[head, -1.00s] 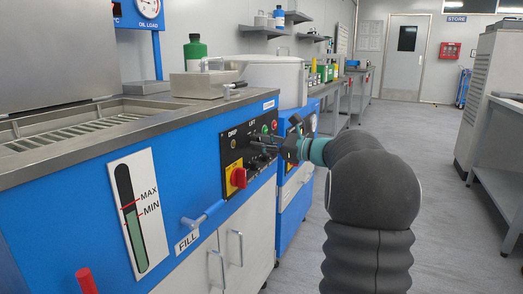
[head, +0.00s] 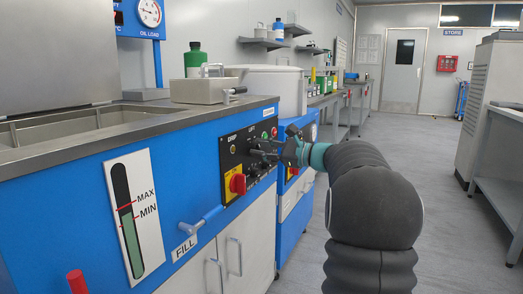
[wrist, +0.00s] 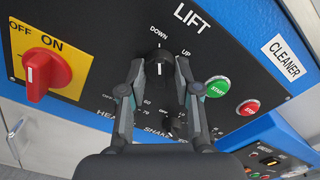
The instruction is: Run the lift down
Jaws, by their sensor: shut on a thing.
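The black lift knob (wrist: 158,64) sits under the word LIFT on the black control panel (wrist: 105,25) in the wrist view, with DOWN and UP marked at its far side. Its white line points up the picture, towards DOWN. My gripper (wrist: 160,72) is shut on the knob, one finger on each side. In the head view my gripper (head: 262,153) reaches the panel from the right, hiding most of the knob. The tank (head: 70,125) at the left shows no rack at its top; its depth is hidden.
A red switch on yellow (wrist: 38,73) is left of the knob. Green START (wrist: 217,87) and red STOP (wrist: 248,107) buttons are right. A lidded box (head: 208,90) stands on the worktop.

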